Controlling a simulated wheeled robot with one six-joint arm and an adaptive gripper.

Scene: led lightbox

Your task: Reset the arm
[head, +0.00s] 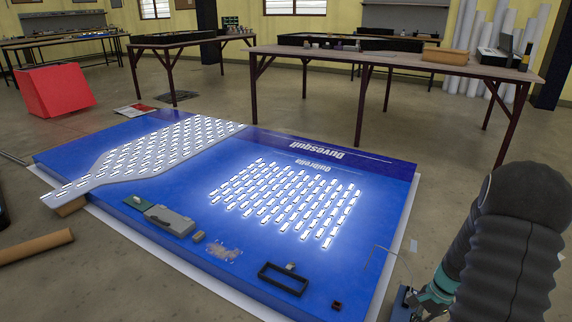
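My arm shows at the lower right of the head view, a dark ribbed sleeve with a teal part low on it. My gripper's fingertips cannot be made out in this view, so I cannot see whether it holds anything. The arm is at the right of a large blue lightbox panel (180,230) lying low in front of me. The panel carries rows of lit white LED strips (285,200) and a grey bottle-shaped area with more lit strips (165,150).
On the panel lie a grey case (169,221), a black open frame (283,279) and a small dark block (336,305). A cardboard tube (35,246) lies at left. A red box (58,90) and work tables (395,62) stand behind.

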